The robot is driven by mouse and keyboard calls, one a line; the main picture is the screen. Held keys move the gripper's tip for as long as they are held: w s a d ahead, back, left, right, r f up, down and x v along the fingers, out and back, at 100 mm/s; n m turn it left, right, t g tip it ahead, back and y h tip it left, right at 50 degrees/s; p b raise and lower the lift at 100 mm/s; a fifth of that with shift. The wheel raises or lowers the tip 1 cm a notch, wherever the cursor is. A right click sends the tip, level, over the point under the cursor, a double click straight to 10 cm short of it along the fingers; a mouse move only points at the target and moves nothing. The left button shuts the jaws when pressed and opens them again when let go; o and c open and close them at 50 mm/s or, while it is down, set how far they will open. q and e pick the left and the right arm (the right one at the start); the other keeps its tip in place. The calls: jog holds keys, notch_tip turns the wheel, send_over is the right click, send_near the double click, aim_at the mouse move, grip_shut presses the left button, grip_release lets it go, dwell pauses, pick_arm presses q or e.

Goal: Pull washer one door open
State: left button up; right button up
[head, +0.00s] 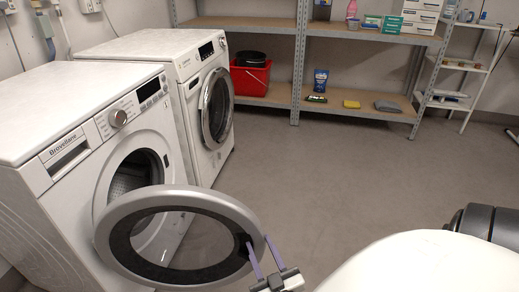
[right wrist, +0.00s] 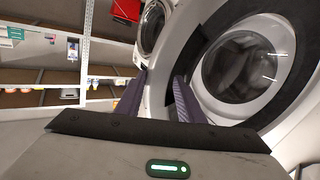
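Washer one (head: 45,158), the nearer white front-loader, stands at the left with its round door (head: 108,247) swung wide open toward me. The door has a silver-grey rim, a dark inner ring and a clear centre. The drum opening (head: 135,175) shows behind it. My right gripper (head: 258,243) is at the door's right edge. Its two purple fingers are spread apart, one on each side of the rim; contact is not clear. In the right wrist view, the fingers (right wrist: 158,85) stand apart beside the door's dark ring (right wrist: 200,50). My left gripper is not in view.
A second washer (head: 205,135) stands beyond washer one with its door shut. The grey floor (head: 300,170) in the middle is clear.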

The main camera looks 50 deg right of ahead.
jog(key=shift+o, duration=1.4)
jog(key=shift+w+a, duration=0.3)
jog(key=shift+a, duration=0.2)
jog(key=shift+s+d, duration=0.1)
jog(key=shift+d, duration=0.1)
jog(key=shift+r, duration=0.1)
